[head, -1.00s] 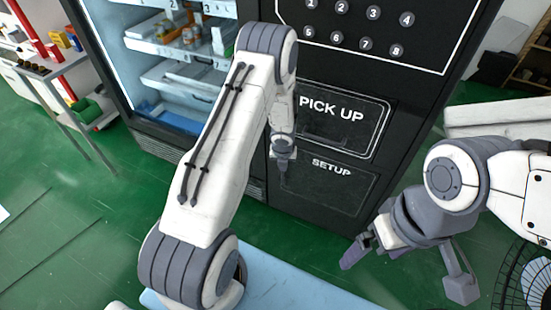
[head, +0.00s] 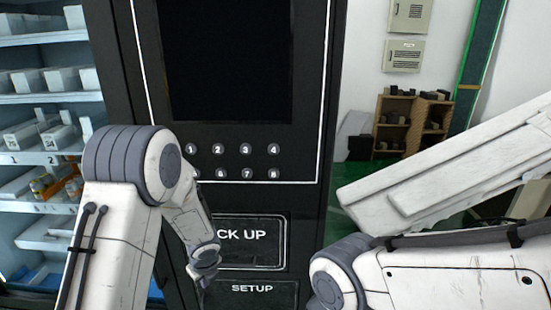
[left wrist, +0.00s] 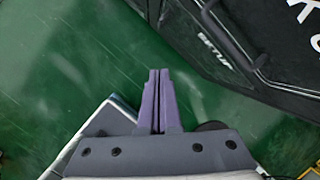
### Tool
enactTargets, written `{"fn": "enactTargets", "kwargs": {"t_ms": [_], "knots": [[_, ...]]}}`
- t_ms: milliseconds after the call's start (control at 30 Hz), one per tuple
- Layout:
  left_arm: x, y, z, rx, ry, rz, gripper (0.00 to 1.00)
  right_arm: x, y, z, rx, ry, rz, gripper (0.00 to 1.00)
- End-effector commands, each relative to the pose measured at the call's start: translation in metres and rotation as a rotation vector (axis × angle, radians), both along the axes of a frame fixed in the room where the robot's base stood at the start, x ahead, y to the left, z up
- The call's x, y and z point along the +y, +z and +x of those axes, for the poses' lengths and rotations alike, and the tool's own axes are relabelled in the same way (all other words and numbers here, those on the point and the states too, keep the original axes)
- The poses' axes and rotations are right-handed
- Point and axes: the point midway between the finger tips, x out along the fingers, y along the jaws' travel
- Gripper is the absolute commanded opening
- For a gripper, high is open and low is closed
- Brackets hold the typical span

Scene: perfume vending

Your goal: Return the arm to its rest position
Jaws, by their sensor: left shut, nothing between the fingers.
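My left arm (head: 125,225) is white and grey and rises in front of the vending machine (head: 315,100). Its forearm hangs down toward the machine's lower front. My left gripper (head: 203,281) is in front of the left side of the pick-up and setup panels; its tips are hard to make out there. In the left wrist view its purple fingers (left wrist: 159,85) are together with nothing between them, over the green floor. My right arm (head: 440,270) enters at the lower right; its gripper is out of view.
The machine carries a dark screen (head: 225,60), numbered buttons (head: 232,161), a pick-up door (head: 265,242) and a setup panel (head: 252,291). Lit shelves (head: 45,105) with goods stand at left. A wooden shelf (head: 410,122) stands behind at right. The left wrist view shows open green floor (left wrist: 75,60).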

Motion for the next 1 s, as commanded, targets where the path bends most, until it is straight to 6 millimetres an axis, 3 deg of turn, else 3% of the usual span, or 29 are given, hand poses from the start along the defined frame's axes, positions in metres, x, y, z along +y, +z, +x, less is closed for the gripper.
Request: {"fn": "enactTargets", "kwargs": {"t_ms": [33, 100, 167, 300, 500, 600, 733, 1000], "knots": [[-0.021, 0.031, -0.009, -0.043, 0.13, -0.029, 0.0, 0.0, 0.0, 0.0, 0.0, 0.0, 0.0, 1.0], [-0.045, 0.063, -0.031, -0.083, 0.339, -0.083, 0.0, 0.0, 0.0, 0.0, 0.0, 0.0, 0.0, 1.0], [-0.064, 0.086, -0.055, -0.105, 0.516, -0.138, 0.0, 0.0, 0.0, 0.0, 0.0, 0.0, 0.0, 1.0], [-0.106, 0.129, -0.127, -0.104, 0.918, -0.28, 0.0, 0.0, 0.0, 0.0, 0.0, 0.0, 0.0, 1.0], [-0.146, 0.161, -0.232, 0.018, 1.38, -0.416, 0.0, 0.0, 0.0, 0.0, 0.0, 0.0, 0.0, 1.0], [-0.155, 0.168, -0.267, 0.083, 1.519, -0.435, 0.0, 0.0, 0.0, 0.0, 0.0, 0.0, 0.0, 1.0], [-0.16, 0.172, -0.289, 0.131, 1.611, -0.438, 0.0, 0.0, 0.0, 0.0, 0.0, 0.0, 0.0, 1.0], [-0.161, 0.172, -0.292, 0.138, 1.627, -0.437, 0.0, 0.0, 0.0, 0.0, 0.0, 0.0, 0.0, 1.0]]}}
